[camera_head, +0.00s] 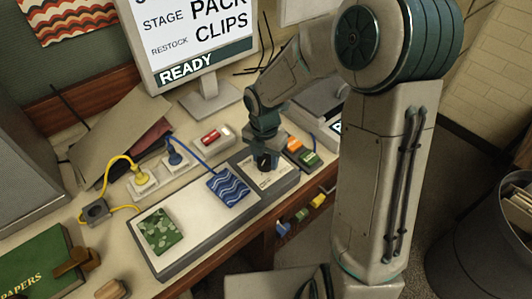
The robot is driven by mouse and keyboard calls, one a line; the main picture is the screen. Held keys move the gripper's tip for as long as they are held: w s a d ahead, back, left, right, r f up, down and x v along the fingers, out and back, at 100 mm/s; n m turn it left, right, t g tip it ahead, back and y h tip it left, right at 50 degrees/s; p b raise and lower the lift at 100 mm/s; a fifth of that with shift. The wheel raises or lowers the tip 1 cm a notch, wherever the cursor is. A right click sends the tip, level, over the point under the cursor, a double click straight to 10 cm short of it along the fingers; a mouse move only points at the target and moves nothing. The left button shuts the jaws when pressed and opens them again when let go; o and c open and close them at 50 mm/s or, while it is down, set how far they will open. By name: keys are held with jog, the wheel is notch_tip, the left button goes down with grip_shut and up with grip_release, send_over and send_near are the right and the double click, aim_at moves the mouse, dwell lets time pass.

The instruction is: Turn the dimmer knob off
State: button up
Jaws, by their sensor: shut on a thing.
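A pale panel (283,179) with dark print sits at the right end of the long grey-edged tray unit. My gripper (265,163) points down over this panel, with its fingertips low at the panel's surface. It is shut on a small dark thing there, which appears to be the dimmer knob. The fingers hide most of the knob, so its pointer and setting cannot be read.
A blue wavy sheet (228,188) and a green patterned sheet (159,231) lie on the tray unit (190,211). Orange and green blocks (309,158) stand right of the panel. A red switch (210,136), plugs with cords and a monitor (190,40) are behind.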

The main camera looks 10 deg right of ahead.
aim_at(264, 158)
jog(key=shift+w+r+n, duration=0.15)
jog(key=shift+w+n, duration=0.05)
jog(key=shift+n, duration=0.1)
jog(key=o, duration=1)
notch_tip(264, 158, up, 14)
jog(key=shift+a, duration=0.1)
dwell(0.4)
